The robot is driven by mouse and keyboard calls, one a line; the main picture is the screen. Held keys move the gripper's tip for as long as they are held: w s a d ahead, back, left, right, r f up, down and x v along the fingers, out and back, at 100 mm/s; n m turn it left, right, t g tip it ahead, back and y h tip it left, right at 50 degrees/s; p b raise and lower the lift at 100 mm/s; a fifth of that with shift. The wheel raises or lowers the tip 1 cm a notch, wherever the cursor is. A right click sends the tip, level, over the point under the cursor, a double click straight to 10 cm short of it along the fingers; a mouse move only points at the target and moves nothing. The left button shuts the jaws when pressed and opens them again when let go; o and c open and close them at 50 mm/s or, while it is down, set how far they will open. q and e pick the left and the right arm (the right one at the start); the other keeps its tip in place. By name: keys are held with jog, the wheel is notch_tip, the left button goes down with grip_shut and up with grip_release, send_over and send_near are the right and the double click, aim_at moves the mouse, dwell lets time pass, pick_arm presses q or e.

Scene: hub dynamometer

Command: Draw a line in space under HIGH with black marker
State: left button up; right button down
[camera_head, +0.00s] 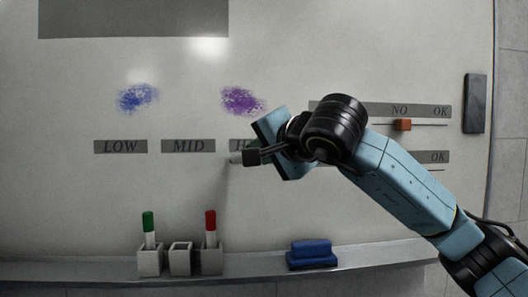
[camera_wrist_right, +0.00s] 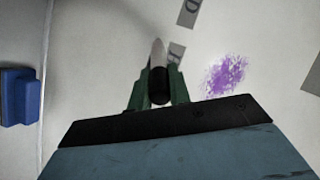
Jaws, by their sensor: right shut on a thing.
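The whiteboard (camera_head: 60,190) fills the head view, with grey labels LOW (camera_head: 120,147), MID (camera_head: 188,147) and HIGH (camera_head: 238,145). Only the left end of HIGH shows; my right gripper (camera_head: 258,155) hides the rest. In the right wrist view the HIGH label (camera_wrist_right: 176,54) is partly hidden behind the marker. My right gripper is shut on the black marker (camera_head: 236,157), whose pale end points left in the head view. In the right wrist view the marker (camera_wrist_right: 158,70) sits between the two green fingers. I cannot tell whether its end touches the board. My left gripper is out of view.
Blue (camera_head: 138,97) and purple (camera_head: 242,101) smudges are above the labels. A tray (camera_head: 100,268) below carries holders with a green marker (camera_head: 149,230) and a red marker (camera_head: 211,228), an empty holder (camera_head: 180,258) and a blue eraser (camera_head: 312,254). A red slider (camera_head: 403,125) is right.

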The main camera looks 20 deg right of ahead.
jog(key=s+a+b, duration=0.2)
jog(key=s, duration=0.6)
jog(key=shift+s+a+b, duration=0.2)
jog(key=shift+s+b, duration=0.1)
jog(key=shift+s, duration=0.05)
jog(key=shift+w, duration=0.15)
dwell(0.7)
jog(key=shift+w+d+p, duration=0.15)
jog(key=shift+w+d, duration=0.15)
jog(key=shift+w, duration=0.8)
jog(key=shift+w+d+p, duration=0.2)
jog(key=shift+w+d, duration=0.15)
jog(key=shift+w, duration=0.8)
jog(key=shift+w+d+p, duration=0.15)
jog(key=shift+w+d, duration=0.15)
jog(key=shift+w, duration=0.8)
jog(key=shift+w+d, duration=0.25)
jog(key=shift+w, duration=0.65)
